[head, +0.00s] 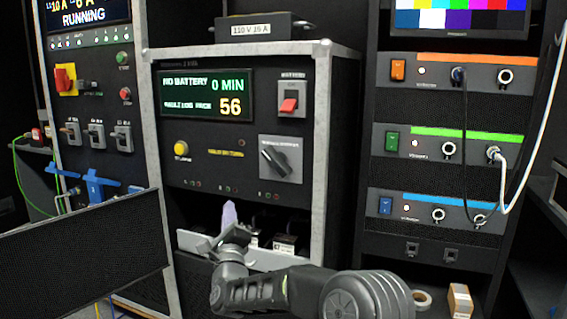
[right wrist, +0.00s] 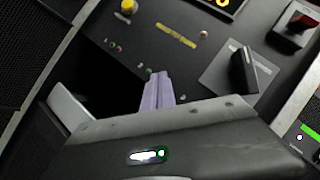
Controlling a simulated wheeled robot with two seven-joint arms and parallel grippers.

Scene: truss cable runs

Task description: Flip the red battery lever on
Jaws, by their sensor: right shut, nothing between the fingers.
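The red battery lever (head: 288,104) sits in a grey switch plate at the upper right of the UPS front panel (head: 215,140). Its red tip appears to point down, below a pale part. It also shows at the top right of the right wrist view (right wrist: 301,20). My right gripper (head: 229,213) is in front of the lower part of the panel, below and left of the lever and apart from it. Its pale purple fingers (right wrist: 157,91) are shut together and empty. My left gripper is not in view.
The display (head: 206,95) reads "NO BATTERY 0 MIN" and 56. A yellow button (head: 181,148) and a black rotary switch (head: 274,157) are on the same panel. An open battery bay with a pale lip lies below. A dark panel (head: 80,255) stands at the lower left.

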